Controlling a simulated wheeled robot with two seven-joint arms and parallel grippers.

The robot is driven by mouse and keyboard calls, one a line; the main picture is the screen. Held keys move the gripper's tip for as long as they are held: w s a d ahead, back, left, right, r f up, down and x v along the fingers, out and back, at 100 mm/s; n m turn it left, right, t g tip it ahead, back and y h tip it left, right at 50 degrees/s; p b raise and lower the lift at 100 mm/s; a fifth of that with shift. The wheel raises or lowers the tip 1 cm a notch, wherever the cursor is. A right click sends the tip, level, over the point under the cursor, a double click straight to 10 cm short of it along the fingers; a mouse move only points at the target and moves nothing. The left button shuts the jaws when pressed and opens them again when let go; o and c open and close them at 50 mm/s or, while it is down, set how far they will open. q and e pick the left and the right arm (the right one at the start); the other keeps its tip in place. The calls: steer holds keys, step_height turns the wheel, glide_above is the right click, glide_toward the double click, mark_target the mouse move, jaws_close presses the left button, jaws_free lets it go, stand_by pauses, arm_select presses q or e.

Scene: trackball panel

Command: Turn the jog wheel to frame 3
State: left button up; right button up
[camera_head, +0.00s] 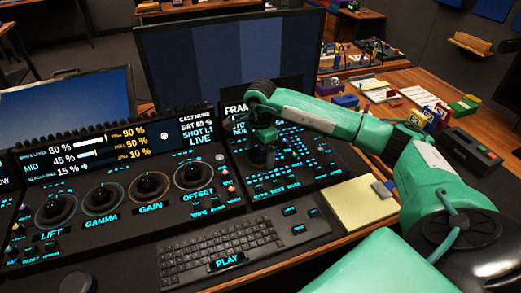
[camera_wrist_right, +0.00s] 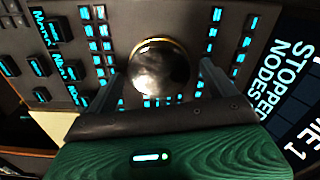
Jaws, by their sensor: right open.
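The jog wheel appears to be the round, dark, shiny knob with a gold ring (camera_wrist_right: 160,68) in the right wrist view. In the head view my right gripper mostly hides it on the right-hand panel. My right gripper (camera_head: 264,140) points down over that panel. Its two fingers (camera_wrist_right: 163,76) are apart, one on each side of the knob; I cannot tell whether they touch it. The panel display (camera_head: 234,118) starts "FRAM" in the head view, the rest hidden by my arm. In the wrist view its end reads "ME 1", with "STOPPED" (camera_wrist_right: 291,62). My left gripper is not in view.
Lit buttons surround the knob. A large monitor (camera_head: 170,55) stands behind the panel. Dials labelled lift, gamma, gain (camera_head: 149,187) and offset lie to the left. A keyboard (camera_head: 215,250) and a yellow notepad (camera_head: 358,204) lie in front. Small boxes (camera_head: 430,112) stand on the right desk.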

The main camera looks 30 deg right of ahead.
steer(key=c, duration=1)
steer(key=shift+m, duration=0.3)
steer(key=m, duration=0.5)
steer(key=shift+s+r, duration=0.1)
steer(key=m, duration=0.6)
steer(key=shift+a, duration=0.1)
steer(key=o, duration=1)
steer(key=shift+s, duration=0.1)
